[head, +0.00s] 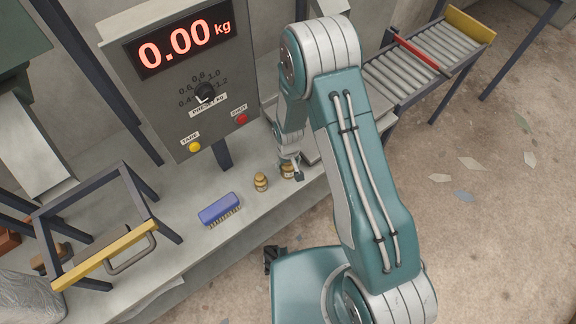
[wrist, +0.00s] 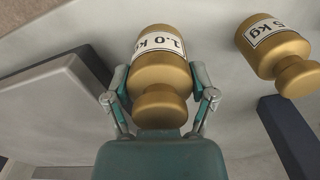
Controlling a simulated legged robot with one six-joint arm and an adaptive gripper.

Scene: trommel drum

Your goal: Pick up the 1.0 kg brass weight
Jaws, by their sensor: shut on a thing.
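The 1.0 kg brass weight (wrist: 160,78) sits between the two fingers of my gripper (wrist: 160,98) in the wrist view, with its "1.0 kg" label readable. The fingers touch it on both sides and are shut on it. In the head view the weight (head: 287,172) is partly hidden by my gripper (head: 290,167), at the bench's front right. I cannot tell whether it rests on the bench or is slightly above it. A second brass weight (head: 261,181) stands just to its left; it also shows in the wrist view (wrist: 272,46), its label ending in "5 kg".
A blue brush (head: 219,209) lies left of the weights on the grey bench (head: 190,238). A scale display (head: 180,42) reading 0.00 kg stands behind, with a yellow button (head: 194,147) and a red button (head: 242,118). A roller conveyor (head: 415,68) is at the right.

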